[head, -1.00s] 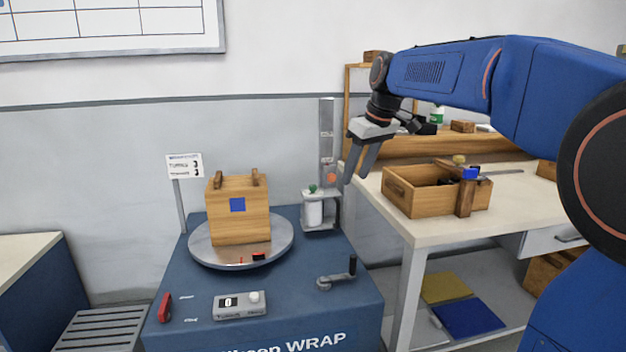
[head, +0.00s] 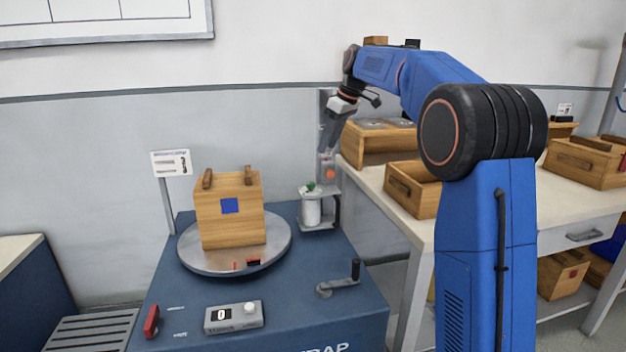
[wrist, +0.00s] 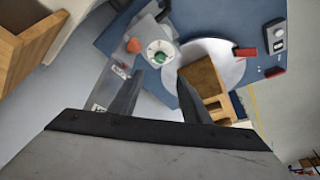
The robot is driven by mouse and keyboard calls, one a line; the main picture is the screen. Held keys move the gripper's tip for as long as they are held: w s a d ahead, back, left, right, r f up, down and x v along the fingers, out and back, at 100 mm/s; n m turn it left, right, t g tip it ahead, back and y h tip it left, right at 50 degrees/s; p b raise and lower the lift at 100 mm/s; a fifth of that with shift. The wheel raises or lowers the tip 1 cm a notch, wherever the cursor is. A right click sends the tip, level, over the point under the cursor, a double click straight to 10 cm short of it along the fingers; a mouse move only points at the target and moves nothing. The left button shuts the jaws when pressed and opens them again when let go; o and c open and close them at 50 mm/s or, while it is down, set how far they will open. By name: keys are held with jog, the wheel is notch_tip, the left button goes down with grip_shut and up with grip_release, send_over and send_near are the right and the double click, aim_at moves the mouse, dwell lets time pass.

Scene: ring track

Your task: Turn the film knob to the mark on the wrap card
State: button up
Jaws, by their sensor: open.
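The film knob is a small green knob on a white dial on top of the film carriage, seen in the head view (head: 310,187) and the wrist view (wrist: 160,57). The wrap card (head: 171,163) is a white sign on a post at the left; its print is too small to read surely. My gripper (head: 327,150) is above the carriage, in front of the grey mast. In the wrist view my gripper (wrist: 158,78) has its fingers apart and empty, with the green knob showing just beyond the gap between the tips. The dial's mark is too small to tell.
An orange knob (head: 330,174) sits on the mast beside the dial. A wooden crate (head: 229,229) with a blue square stands on the round turntable (head: 192,262). A crank (head: 340,279) and a counter box (head: 233,316) are in front. The workbench (head: 372,183) is at right.

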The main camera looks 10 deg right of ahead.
aim_at(312, 183)
jog(key=x, duration=1.5)
jog(key=shift+f, duration=0.1)
jog(key=shift+c, duration=0.6)
jog(key=c, duration=0.9)
